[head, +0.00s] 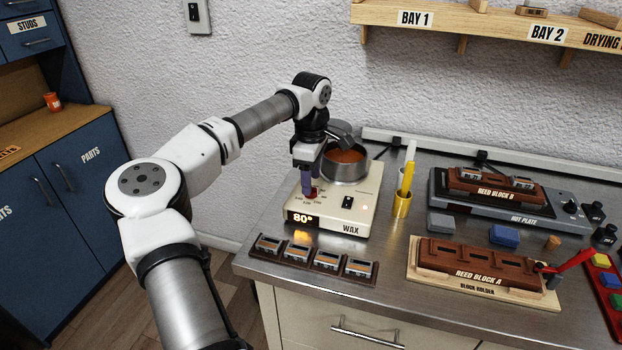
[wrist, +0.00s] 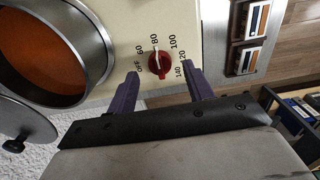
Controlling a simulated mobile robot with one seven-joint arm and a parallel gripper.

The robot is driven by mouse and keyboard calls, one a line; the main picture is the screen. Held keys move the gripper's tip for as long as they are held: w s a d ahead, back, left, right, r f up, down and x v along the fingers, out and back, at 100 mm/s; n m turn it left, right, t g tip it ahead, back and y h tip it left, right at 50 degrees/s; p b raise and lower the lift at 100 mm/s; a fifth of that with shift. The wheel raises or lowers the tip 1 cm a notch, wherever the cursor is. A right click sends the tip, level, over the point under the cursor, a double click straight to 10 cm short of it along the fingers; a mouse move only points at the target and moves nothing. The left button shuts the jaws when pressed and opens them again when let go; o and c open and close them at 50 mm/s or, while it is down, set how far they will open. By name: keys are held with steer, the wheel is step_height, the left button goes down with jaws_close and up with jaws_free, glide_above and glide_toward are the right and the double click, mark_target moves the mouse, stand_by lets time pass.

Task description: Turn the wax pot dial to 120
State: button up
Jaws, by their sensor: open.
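The wax pot's cream base (head: 348,208) stands on the left of the steel bench, and its display (head: 302,219) reads 80°. The red dial (wrist: 160,65) is seen from above in the wrist view, with its white pointer line toward the 80 mark. Marks OFF, 60, 80, 100, 120 and 140 ring it. My gripper (wrist: 161,84) is open, with its purple fingers on either side of the dial and their tips apart from it in that view. In the head view my gripper (head: 308,190) points down at the dial, mostly hiding it.
The pot of orange wax (head: 346,163) sits on the base behind the dial, its lid tilted beside my wrist. A row of small reeds in a rack (head: 312,262) lies in front.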

steer(key=shift+f, duration=1)
steer(key=c, duration=1)
steer(key=shift+o, duration=0.2)
